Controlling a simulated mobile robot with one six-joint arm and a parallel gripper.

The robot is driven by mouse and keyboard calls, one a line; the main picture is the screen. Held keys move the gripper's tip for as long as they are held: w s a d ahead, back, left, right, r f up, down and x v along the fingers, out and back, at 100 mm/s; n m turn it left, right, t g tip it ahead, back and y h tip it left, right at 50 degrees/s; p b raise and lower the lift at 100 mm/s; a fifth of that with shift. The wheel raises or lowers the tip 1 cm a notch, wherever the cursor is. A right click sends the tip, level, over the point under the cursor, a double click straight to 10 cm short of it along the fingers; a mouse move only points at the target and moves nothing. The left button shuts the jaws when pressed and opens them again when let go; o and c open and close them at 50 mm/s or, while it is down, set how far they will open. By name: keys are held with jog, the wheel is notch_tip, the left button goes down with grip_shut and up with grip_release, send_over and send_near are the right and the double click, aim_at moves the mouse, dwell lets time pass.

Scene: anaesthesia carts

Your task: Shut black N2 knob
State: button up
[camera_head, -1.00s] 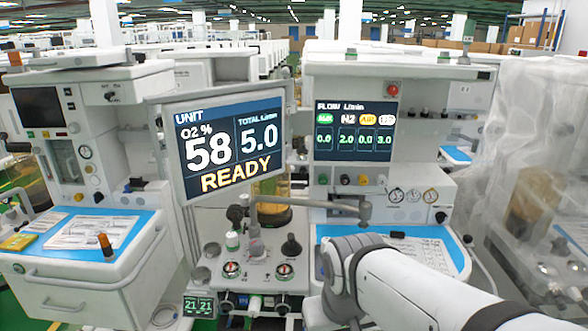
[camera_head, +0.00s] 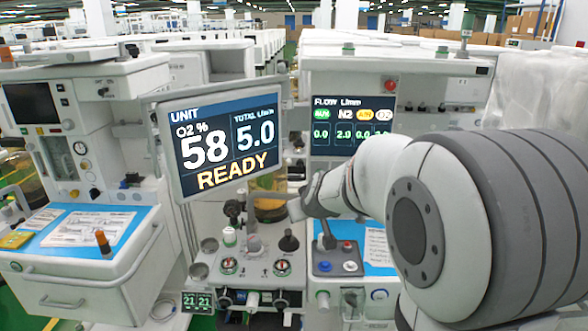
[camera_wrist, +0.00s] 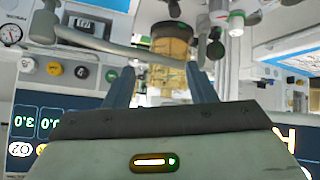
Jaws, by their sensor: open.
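The black N2 knob (camera_wrist: 81,72) shows in the upside-down wrist view, in a row between a yellow knob (camera_wrist: 54,69) and a green one (camera_wrist: 111,75). In the head view my arm hides this row. The flow screen (camera_head: 352,127) reads 2.0 under N2. My gripper (camera_wrist: 160,68) is open and empty. Its two blue-grey fingers point toward the amber canister, and the black knob lies outside them, to the left in the wrist view. In the head view the gripper (camera_head: 298,207) is small, in front of the machine below the flow screen.
A grey bar (camera_wrist: 115,47) crosses near the fingers in the wrist view. The amber canister (camera_wrist: 171,45) stands beyond them. The large READY monitor (camera_head: 222,143) is left of my arm. A blue-topped cart (camera_head: 80,235) stands further left.

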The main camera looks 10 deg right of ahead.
jog(key=w+d+f+t+h, duration=0.1)
jog(key=w+d+h, duration=0.1)
jog(key=w+d, duration=0.4)
jog(key=w+d+f+t+h+p, duration=0.1)
jog(key=w+d+h, duration=0.1)
jog(key=w+d, duration=0.3)
jog(key=w+d+f+t+h+p, duration=0.1)
jog(key=w+d+h, duration=0.1)
jog(key=w+d, duration=0.4)
jog(key=shift+w+d+m+h, duration=0.15)
jog(key=shift+w+d, duration=0.05)
jog(key=shift+w, duration=0.65)
jog(key=shift+w+d+m+h, duration=0.15)
jog(key=shift+w, duration=0.65)
jog(key=shift+c, duration=0.5)
